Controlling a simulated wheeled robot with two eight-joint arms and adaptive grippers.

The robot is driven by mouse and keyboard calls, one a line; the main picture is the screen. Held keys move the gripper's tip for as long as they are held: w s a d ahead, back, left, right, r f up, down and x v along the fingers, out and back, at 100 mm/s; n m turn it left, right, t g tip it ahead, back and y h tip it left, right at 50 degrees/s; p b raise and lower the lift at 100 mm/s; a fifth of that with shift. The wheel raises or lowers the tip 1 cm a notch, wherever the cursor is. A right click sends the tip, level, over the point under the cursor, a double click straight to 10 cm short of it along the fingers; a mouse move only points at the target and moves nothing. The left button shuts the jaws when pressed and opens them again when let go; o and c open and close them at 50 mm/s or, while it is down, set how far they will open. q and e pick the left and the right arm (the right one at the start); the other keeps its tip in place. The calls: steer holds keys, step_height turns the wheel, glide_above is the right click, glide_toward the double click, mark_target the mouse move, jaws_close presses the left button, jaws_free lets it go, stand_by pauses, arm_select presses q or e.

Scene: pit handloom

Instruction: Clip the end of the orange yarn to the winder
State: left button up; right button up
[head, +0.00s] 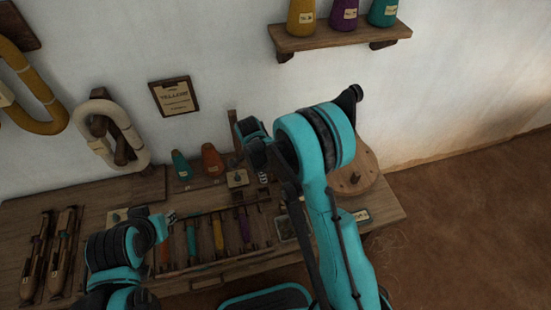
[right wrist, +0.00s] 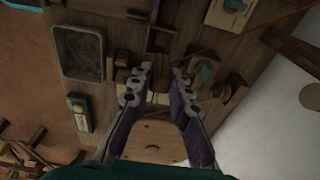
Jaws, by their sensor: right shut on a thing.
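The orange yarn cone (head: 212,158) stands at the back of the bench. In the right wrist view, a thin orange yarn (right wrist: 235,38) runs from the upper right toward my right gripper (right wrist: 160,78). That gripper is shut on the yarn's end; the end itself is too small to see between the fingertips. The winder's round wooden wheel (head: 358,172) is partly hidden behind my right arm. A pale wooden part, likely the winder (right wrist: 155,140), shows beneath the fingers in the right wrist view. My left gripper (head: 170,217) is over the bench's left half; its jaw state is unclear.
A teal cone (head: 181,166) stands beside the orange one. A rack of coloured bobbins (head: 200,265) fills the bench's middle front. A dark tray (right wrist: 78,52) and a labelled box (right wrist: 80,112) lie near the right gripper. Shuttles (head: 50,250) lie at left.

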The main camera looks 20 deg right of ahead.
steer(key=shift+s+d+f, duration=0.1)
steer(key=shift+s+f, duration=0.1)
steer(key=shift+f, duration=0.1)
step_height(320, 180, down, 6)
steer(key=b, duration=0.4)
steer(key=shift+f+b, duration=0.15)
steer(key=shift+b, duration=0.2)
steer(key=shift+f+b, duration=0.8)
steer(key=shift+f, duration=0.15)
steer(key=o, duration=1.3)
steer(key=shift+c, duration=0.2)
steer(key=shift+r, duration=0.1)
